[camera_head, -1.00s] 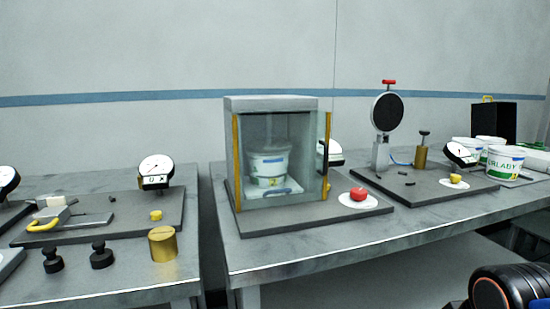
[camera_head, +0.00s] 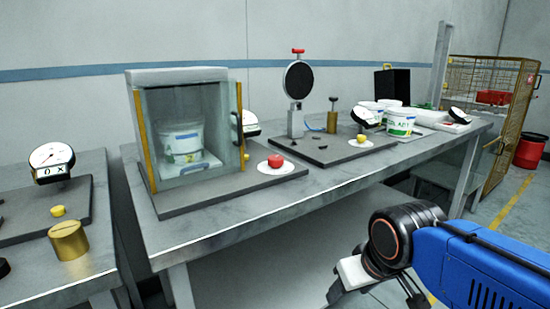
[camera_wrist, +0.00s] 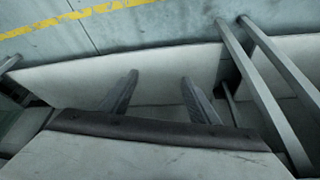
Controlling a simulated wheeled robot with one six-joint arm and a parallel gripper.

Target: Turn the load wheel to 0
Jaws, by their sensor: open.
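I cannot tell for sure which part is the load wheel. A black round disc (camera_head: 298,80) with a red top stands on a silver post on the bench. A red knob (camera_head: 275,161) sits on a white round plate in front of the glass cabinet. A white dial (camera_head: 52,158) on the left bench has a small display under it, too small to read surely. My gripper shows in the wrist view (camera_wrist: 158,88), its two fingers apart and nothing between them. In the head view my gripper (camera_head: 378,282) hangs in front of the bench, away from these instruments.
The glass cabinet (camera_head: 185,125) holds white tubs. More tubs (camera_head: 400,121) and a small dial (camera_head: 362,117) stand further right. A brass cylinder (camera_head: 68,241) is on the left bench. A gap separates the benches. A wire cage (camera_head: 490,120) and red bin (camera_head: 530,150) stand far right.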

